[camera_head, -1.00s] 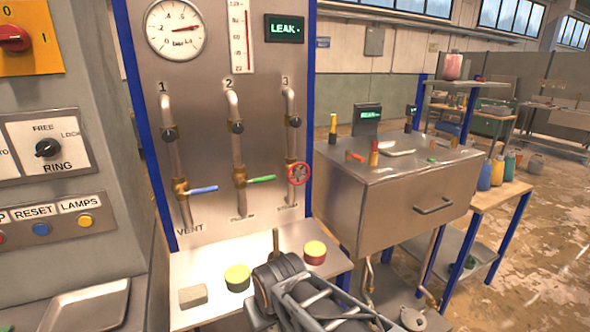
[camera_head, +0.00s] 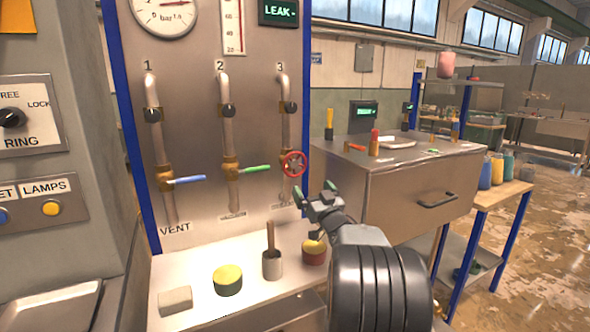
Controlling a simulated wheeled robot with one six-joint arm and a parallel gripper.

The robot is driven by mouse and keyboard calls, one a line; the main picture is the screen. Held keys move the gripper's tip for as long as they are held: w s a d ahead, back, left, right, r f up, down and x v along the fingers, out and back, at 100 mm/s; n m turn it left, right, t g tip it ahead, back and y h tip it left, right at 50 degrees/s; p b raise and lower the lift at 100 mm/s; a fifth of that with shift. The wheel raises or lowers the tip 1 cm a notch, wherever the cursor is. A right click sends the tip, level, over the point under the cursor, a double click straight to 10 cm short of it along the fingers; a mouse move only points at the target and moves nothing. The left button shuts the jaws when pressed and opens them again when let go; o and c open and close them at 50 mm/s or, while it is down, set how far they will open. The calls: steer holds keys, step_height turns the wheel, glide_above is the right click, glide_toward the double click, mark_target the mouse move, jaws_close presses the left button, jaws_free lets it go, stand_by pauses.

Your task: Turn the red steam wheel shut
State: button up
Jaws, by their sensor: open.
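The red steam wheel (camera_head: 293,164) is a small round handwheel on the pipe marked 3, at the right side of the upright metal panel (camera_head: 190,60). My gripper (camera_head: 314,199) is raised to the right of the panel, a little below and right of the wheel in the picture. Its jaws are apart, with nothing seen between them. It does not appear to touch the wheel. My dark arm hides part of the shelf below.
A blue lever (camera_head: 186,180) and a green lever (camera_head: 254,170) sit on pipes 1 and 2. A metal cabinet (camera_head: 400,195) stands right.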

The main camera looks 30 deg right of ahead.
mark_target(296, 163)
steer(key=p+x, duration=0.2)
steer(key=x, duration=1.1)
steer(key=shift+w+d+r, duration=0.1)
steer(key=shift+w+r, duration=0.05)
steer(key=shift+r, duration=0.1)
steer(key=c, duration=0.5)
